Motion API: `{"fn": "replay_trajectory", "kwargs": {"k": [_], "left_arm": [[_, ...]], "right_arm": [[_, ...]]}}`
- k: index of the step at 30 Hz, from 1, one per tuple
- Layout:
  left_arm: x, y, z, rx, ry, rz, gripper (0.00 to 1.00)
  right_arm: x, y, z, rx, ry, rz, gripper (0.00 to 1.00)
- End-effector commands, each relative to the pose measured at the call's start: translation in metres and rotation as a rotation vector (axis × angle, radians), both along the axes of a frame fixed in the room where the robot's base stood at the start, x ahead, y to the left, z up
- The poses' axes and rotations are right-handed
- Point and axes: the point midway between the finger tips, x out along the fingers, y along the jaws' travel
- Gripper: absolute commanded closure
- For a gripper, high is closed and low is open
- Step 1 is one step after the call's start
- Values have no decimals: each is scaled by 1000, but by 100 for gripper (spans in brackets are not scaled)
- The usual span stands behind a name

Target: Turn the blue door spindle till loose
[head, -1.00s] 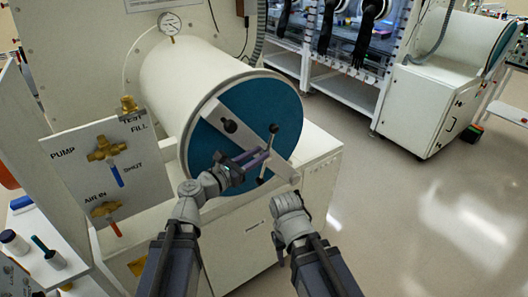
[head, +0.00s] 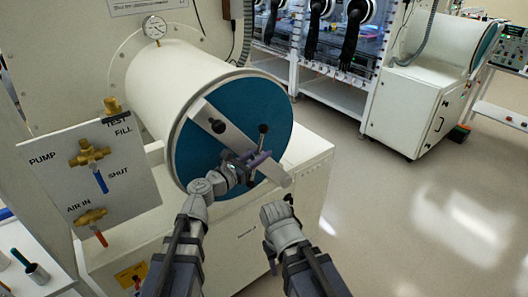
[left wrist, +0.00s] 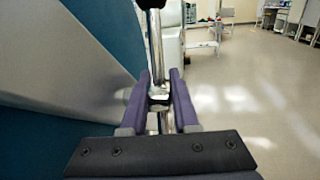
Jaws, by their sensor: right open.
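The blue round door (head: 262,100) closes the end of a white cylinder, with a flat grey bar (head: 200,112) across it. The door's spindle handle (head: 263,130) is a thin metal rod with black ends, at the bar's lower right part. My left gripper (head: 260,160) is at the spindle, its purple fingers on either side of the metal rod. In the left wrist view the rod's hub (left wrist: 159,93) sits between the fingertips; whether they press on it I cannot tell. My right gripper (head: 285,203) is open below the door, apart from it and empty.
A valve panel (head: 130,185) with brass valves stands at the left. A pressure gauge (head: 154,27) sits above the white cylinder (head: 165,75). A white cabinet (head: 315,165) is under the door. The floor (head: 400,230) at the right is clear.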

Motion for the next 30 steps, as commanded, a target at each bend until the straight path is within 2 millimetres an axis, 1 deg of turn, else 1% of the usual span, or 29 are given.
{"fn": "replay_trajectory", "kwargs": {"k": [1,5,15,21,23,30], "left_arm": [[6,-4,0,0,0,-1,72],[11,-10,0,0,0,-1,72],[13,-12,0,0,0,0,72],[12,-12,0,0,0,0,94],[12,-12,0,0,0,0,100],[12,-12,0,0,0,0,100]], "right_arm": [[0,0,0,0,0,0,50],[0,0,0,0,0,0,50],[0,0,0,0,0,0,50],[0,0,0,0,0,0,50],[0,0,0,0,0,0,50],[0,0,0,0,0,0,50]]}}
